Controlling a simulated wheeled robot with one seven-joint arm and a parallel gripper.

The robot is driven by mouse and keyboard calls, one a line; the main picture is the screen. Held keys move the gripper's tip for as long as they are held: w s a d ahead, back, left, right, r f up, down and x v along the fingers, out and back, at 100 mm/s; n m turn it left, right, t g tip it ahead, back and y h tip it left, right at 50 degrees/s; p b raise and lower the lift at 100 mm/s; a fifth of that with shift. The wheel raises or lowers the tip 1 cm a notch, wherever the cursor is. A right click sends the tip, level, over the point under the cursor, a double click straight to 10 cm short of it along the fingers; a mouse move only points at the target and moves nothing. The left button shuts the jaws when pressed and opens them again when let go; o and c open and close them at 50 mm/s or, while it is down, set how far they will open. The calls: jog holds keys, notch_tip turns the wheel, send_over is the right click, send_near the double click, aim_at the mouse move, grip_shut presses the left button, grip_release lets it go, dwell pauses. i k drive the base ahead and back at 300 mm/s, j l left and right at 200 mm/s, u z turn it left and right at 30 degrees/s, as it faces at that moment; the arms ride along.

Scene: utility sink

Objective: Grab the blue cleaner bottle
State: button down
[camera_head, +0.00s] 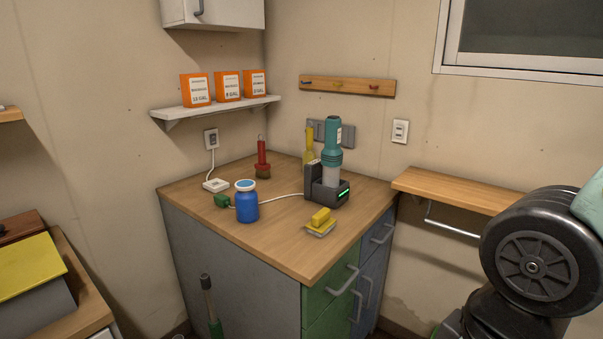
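A small blue bottle (247,206) with a wide body and a pale lid ring stands upright on the wooden countertop (275,254), left of its middle. It is the only blue bottle I see; its label cannot be read. A green object (222,201) sits right beside it on the left and is partly hidden by it or touching it; I cannot tell which. My arm shows only as dark links at the right edge. My gripper is outside the picture.
A teal device in a black charger (329,193), a yellow bottle (309,146), a red bottle (262,160), a white adapter (216,185) and a yellow sponge-like block (320,219) share the countertop. A white cable runs behind the blue bottle. The counter's front is clear.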

aim_at(246, 202)
jog(key=i+j+u, duration=0.25)
jog(key=u, duration=0.15)
jog(key=i+j+u, duration=0.1)
jog(key=i+u, duration=0.25)
jog(key=i, duration=0.1)
